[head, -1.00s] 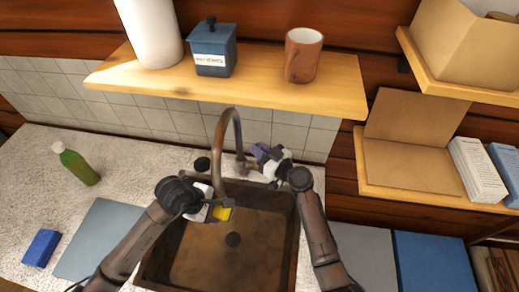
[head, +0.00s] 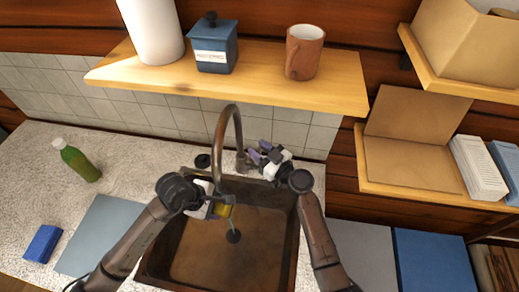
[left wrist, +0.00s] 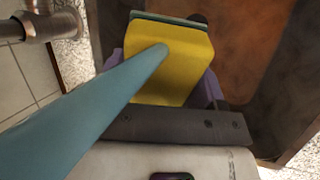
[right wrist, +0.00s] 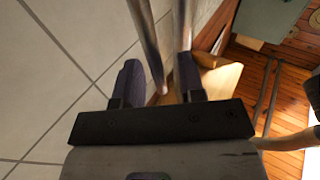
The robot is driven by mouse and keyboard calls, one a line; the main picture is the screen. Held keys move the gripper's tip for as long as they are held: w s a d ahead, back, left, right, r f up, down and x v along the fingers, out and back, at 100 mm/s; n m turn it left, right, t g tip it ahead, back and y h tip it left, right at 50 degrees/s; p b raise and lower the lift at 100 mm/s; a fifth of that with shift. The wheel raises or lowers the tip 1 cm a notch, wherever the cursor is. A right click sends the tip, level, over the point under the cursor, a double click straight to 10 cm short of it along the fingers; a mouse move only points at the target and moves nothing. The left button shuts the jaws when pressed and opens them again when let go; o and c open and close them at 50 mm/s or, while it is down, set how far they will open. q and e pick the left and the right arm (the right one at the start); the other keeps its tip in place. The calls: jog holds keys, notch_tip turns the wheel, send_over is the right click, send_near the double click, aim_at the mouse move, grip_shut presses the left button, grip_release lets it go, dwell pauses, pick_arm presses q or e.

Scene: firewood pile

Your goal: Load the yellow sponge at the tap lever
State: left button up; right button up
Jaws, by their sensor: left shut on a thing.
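The yellow sponge (left wrist: 185,75), with a dark green layer along one edge, is between the fingers of my left gripper (head: 222,208). This gripper is shut on it above the sink. A pale blue stream of water (left wrist: 85,105) meets the sponge in the left wrist view. In the head view the sponge (head: 229,211) is under the spout of the tap (head: 222,135). My right gripper (head: 258,155) is open beside the tap base. In the right wrist view the metal tap lever (right wrist: 150,50) stands between its spread fingers; I cannot tell whether they touch it.
The brown sink (head: 200,262) has a dark drain. A green bottle (head: 78,162), blue block (head: 42,244) and grey board (head: 98,235) lie on the left counter. A shelf (head: 270,90) with a mug (head: 303,52) and blue canister (head: 213,45) hangs above the tap.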

jog(key=shift+d, duration=0.1)
jog(key=v, duration=1.2)
jog(key=shift+c, duration=0.3)
dwell(0.6)
